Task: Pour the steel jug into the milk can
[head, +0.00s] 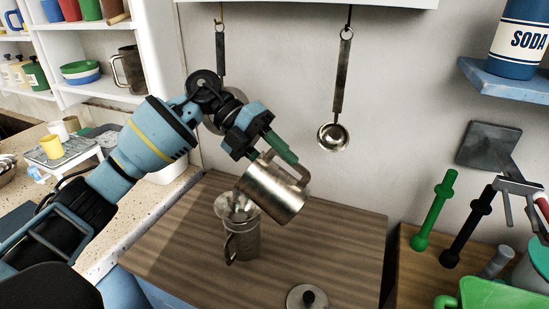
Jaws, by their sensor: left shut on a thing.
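My left gripper (285,150), with green fingers, is shut on the handle of the steel jug (270,192). The jug is held in the air, tipped well over on its side, with its left end close above the milk can. Its opening is turned from view, and no stream shows. The milk can (243,244) stands upright on the brown wooden top, with a side handle. A flared metal funnel shape (237,207) sits at its mouth, just left of and below the jug. Its inside is hidden. My right gripper is not in view.
A round lid with a dark knob (308,298) lies on the wooden top (340,235) at the front. Ladles (334,136) hang on the wall behind. Shelves with cups stand at left. Green and black handled things (434,210) stand at right.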

